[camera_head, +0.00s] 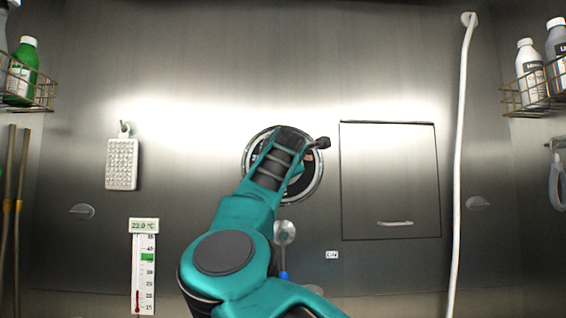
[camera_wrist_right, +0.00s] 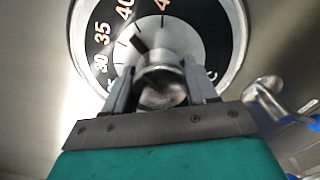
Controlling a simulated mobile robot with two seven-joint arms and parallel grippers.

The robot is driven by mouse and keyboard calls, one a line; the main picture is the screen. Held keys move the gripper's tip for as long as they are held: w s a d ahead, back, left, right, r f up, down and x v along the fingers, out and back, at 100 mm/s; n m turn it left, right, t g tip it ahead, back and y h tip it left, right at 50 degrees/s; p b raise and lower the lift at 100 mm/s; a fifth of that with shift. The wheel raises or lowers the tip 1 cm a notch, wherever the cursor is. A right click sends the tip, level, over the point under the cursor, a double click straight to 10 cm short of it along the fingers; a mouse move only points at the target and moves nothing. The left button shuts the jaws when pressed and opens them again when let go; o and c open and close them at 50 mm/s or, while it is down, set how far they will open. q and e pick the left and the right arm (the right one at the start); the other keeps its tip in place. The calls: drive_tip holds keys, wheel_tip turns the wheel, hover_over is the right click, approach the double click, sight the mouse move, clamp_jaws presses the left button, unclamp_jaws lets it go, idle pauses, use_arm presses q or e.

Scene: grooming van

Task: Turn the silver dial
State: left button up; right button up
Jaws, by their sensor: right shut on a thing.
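The silver dial (camera_wrist_right: 160,88) is a round metal knob in the middle of a black face (camera_wrist_right: 104,60) with numbers such as 30, 35 and 40 and a bright metal rim. A dark pointer on it points up and left, roughly between 35 and 40. My right gripper (camera_wrist_right: 160,80) is shut on the knob, one finger on each side. In the head view my right arm covers the knob, and only part of the rim (camera_head: 319,182) shows around it. My left gripper is not in view.
A thermometer (camera_head: 144,270) with a small display reading about 22.0 and a green band hangs at lower left. A silver lever with a blue handle (camera_head: 283,262) is just below the dial. A closed panel (camera_head: 390,180) and a white hose (camera_head: 461,160) are to the right.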

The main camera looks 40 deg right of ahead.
drive_tip(key=shift+r+m, duration=0.1)
drive_tip(key=shift+m, duration=0.8)
drive_tip(key=o, duration=1.1)
drive_tip(key=shift+c, duration=0.2)
